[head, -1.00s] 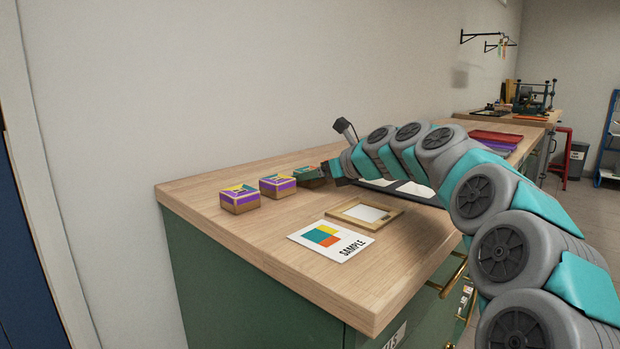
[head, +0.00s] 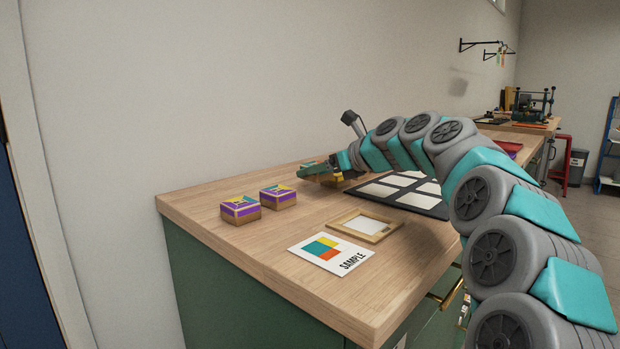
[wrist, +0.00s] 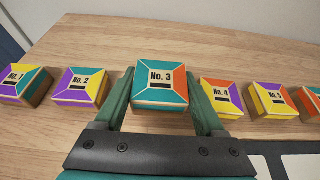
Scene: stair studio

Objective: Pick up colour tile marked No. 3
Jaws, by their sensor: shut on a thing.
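The colour tile marked No. 3 (wrist: 161,84) is a block with teal and orange triangles on top. In the wrist view it sits between the two green fingers of my gripper (wrist: 163,100), which are shut on its sides. It looks larger than its neighbours there, as if held above the row. In the head view my gripper (head: 318,173) is low over the back of the worktop. The fingers mostly hide the tile there, and the gap beneath it is hard to judge.
Tiles No. 1 (wrist: 22,84) and No. 2 (wrist: 81,86) stand left of it; No. 4 (wrist: 221,97), No. 5 (wrist: 273,99) and another stand right. A sample card (head: 330,252), a wooden frame (head: 348,231) and a dark board with white squares (head: 424,203) lie on the worktop (head: 290,235).

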